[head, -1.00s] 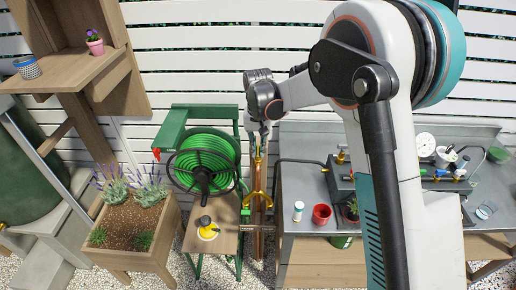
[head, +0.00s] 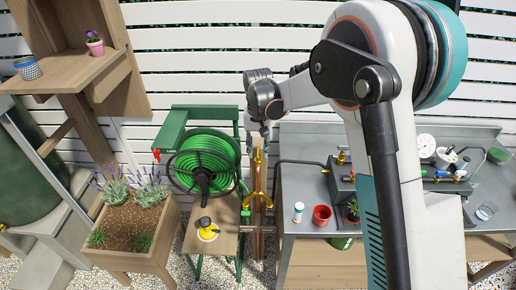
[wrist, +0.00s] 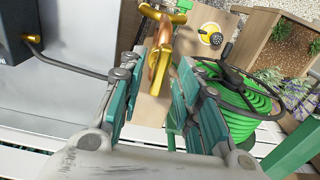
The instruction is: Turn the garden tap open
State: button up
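The brass tap fittings (head: 257,194) sit on the upright wooden post between the hose reel and the grey bench. In the wrist view, a brass and copper-coloured piece (wrist: 159,62) lies ahead between my fingers, with more brass fittings (wrist: 178,12) beyond it at the top edge. I cannot tell which part is the tap's handle. My gripper (head: 263,129) is above the fittings, near the top of the post. In the wrist view my gripper (wrist: 162,92) is open, with its teal-padded fingers apart on either side of the brass piece. No contact is clear.
The green hose reel (head: 203,160) stands left of the post, with a small wooden shelf (head: 225,225) below it. A planter (head: 130,235) is farther left. The grey bench (head: 295,180) on the right holds a red pot (head: 322,215) and a bent pipe (head: 300,162).

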aim_at(258, 151)
notch_tip(258, 151, up, 12)
dwell(0.4)
jog(key=shift+f, duration=0.15)
